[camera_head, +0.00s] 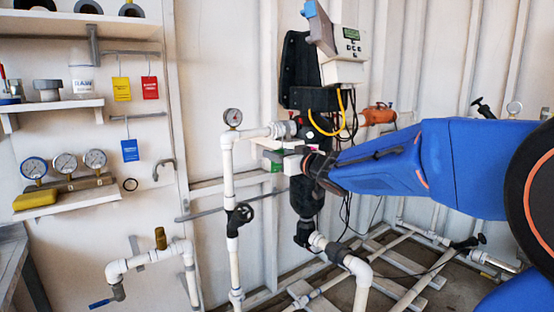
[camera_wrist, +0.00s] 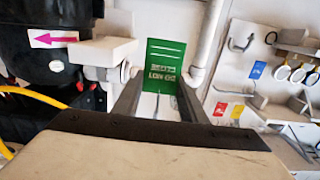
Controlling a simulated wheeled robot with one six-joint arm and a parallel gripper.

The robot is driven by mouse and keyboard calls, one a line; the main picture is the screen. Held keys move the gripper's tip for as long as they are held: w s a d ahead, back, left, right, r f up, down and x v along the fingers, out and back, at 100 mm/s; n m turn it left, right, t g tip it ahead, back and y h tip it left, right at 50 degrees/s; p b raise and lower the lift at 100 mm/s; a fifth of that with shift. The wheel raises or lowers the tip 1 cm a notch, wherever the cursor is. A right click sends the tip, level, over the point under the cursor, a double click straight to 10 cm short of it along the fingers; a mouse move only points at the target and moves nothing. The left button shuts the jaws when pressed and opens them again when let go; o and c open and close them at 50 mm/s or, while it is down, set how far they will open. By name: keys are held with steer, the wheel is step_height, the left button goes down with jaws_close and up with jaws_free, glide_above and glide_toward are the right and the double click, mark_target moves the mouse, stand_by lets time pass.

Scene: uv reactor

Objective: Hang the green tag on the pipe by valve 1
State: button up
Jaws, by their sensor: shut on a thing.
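My gripper (camera_wrist: 157,95) is shut on the green tag (camera_wrist: 164,64), which stands up between the fingertips with white lettering facing the wrist camera. In the head view the green tag (camera_head: 272,163) is mostly hidden behind a pale finger or block, left of the black reactor body. A white vertical pipe (camera_head: 229,180) stands left of the tag, with a black-handled valve (camera_head: 240,215) on it. The pipe also shows in the wrist view (camera_wrist: 208,45), just right of the tag. No valve number is readable. Contact between tag and pipe cannot be told.
Yellow (camera_head: 121,89), red (camera_head: 150,87) and blue (camera_head: 130,151) tags hang from wall rods at left. Gauges (camera_head: 65,163) stand on a shelf. The black reactor (camera_head: 305,195) and a yellow cable (camera_head: 326,130) are close to my gripper. Pipes and a pallet lie on the floor.

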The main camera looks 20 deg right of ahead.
steer(key=f+x, duration=0.2)
steer(key=x, duration=1.3)
steer(key=shift+w+f, duration=0.3)
steer(key=shift+f, duration=0.05)
stand_by(1.1)
steer(key=o, duration=1.2)
